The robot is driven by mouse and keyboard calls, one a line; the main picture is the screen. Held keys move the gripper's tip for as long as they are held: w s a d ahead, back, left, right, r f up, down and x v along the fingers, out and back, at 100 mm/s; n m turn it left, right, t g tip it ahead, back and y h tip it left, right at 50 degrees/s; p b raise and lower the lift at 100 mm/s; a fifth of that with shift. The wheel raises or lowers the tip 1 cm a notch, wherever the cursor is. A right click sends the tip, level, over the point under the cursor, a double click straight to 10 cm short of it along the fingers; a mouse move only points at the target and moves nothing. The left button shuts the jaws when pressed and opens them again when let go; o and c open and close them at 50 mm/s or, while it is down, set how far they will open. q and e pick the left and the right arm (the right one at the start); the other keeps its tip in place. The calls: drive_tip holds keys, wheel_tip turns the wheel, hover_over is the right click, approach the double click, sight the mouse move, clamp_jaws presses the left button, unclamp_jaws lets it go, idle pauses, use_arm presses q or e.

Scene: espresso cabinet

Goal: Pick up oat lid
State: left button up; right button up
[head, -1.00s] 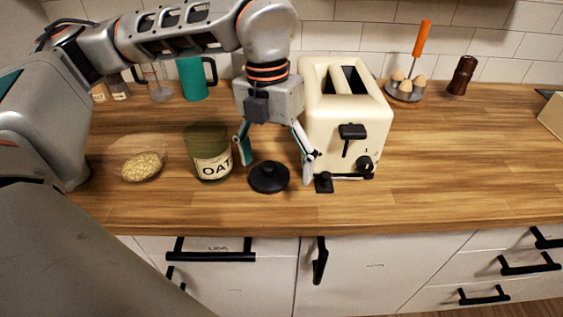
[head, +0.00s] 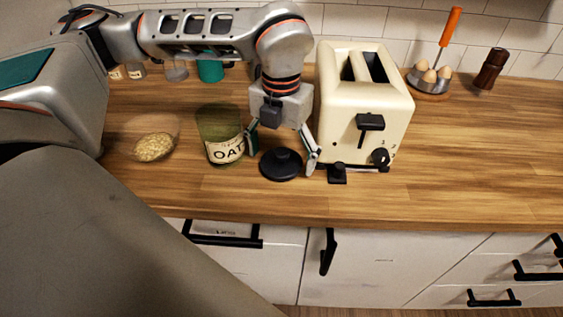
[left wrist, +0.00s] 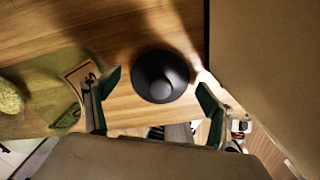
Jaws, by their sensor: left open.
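The oat lid (head: 281,164) is a round black disc with a knob, lying on the wooden counter between the oat jar and the toaster. In the left wrist view the lid (left wrist: 160,75) lies beyond the fingertips, roughly centred between them. My left gripper (head: 282,160) is open and empty, pointing down with one finger to each side of the lid. Its fingers also show in the left wrist view (left wrist: 157,97). The green glass oat jar (head: 221,134), labelled OAT, stands open just left of the left finger. My right gripper is not in view.
A cream toaster (head: 362,105) stands close to the right finger, with a small black piece (head: 337,174) at its front. A glass bowl of oats (head: 153,147) is left of the jar. The counter (head: 470,170) is clear at the right.

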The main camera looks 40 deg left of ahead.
use_arm(q)
drive_tip(key=c, duration=1)
drive_tip(key=shift+r, duration=0.15)
